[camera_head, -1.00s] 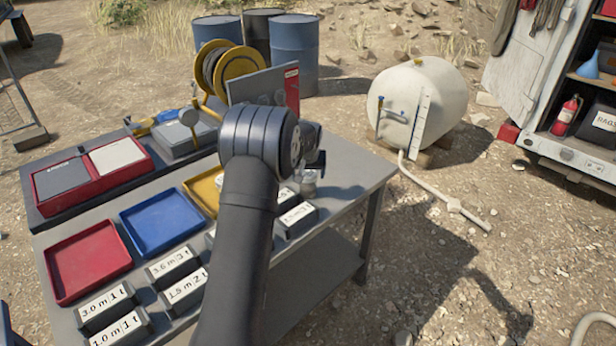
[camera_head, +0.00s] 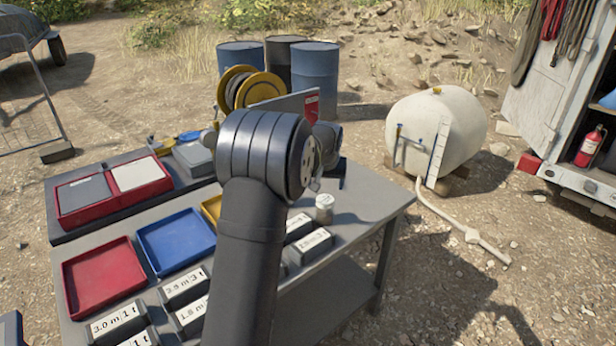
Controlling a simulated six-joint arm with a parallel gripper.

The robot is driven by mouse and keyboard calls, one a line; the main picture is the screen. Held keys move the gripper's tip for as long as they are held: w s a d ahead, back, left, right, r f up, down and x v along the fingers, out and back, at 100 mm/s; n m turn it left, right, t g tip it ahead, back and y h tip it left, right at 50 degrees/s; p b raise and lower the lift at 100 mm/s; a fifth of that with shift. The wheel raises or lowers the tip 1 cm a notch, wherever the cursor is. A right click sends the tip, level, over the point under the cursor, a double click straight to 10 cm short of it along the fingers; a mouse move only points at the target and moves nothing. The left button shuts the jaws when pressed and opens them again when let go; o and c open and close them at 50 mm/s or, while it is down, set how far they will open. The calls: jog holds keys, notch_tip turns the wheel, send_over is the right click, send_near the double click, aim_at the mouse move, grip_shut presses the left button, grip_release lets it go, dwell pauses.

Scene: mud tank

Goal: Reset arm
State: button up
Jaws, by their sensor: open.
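My arm rises from the bottom middle of the head view over the workbench (camera_head: 375,200). My gripper (camera_head: 341,176) is partly hidden behind my dark wrist joint; only a small part shows, open and above the bench's far right part. A small pale jar with a lid (camera_head: 324,209) stands upright on the bench below it, apart from it.
A red tray (camera_head: 103,277), a blue tray (camera_head: 176,241) and a partly hidden yellow tray (camera_head: 211,207) lie on the bench. Several labelled grey blocks (camera_head: 185,288) stand in front. A hose reel (camera_head: 250,90) and white tank (camera_head: 437,130) are beyond.

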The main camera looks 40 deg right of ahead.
aim_at(325, 199)
jog(key=x, duration=1.2)
jog(key=shift+f, duration=0.15)
jog(key=shift+r, duration=1.4)
jog(key=shift+f, duration=0.1)
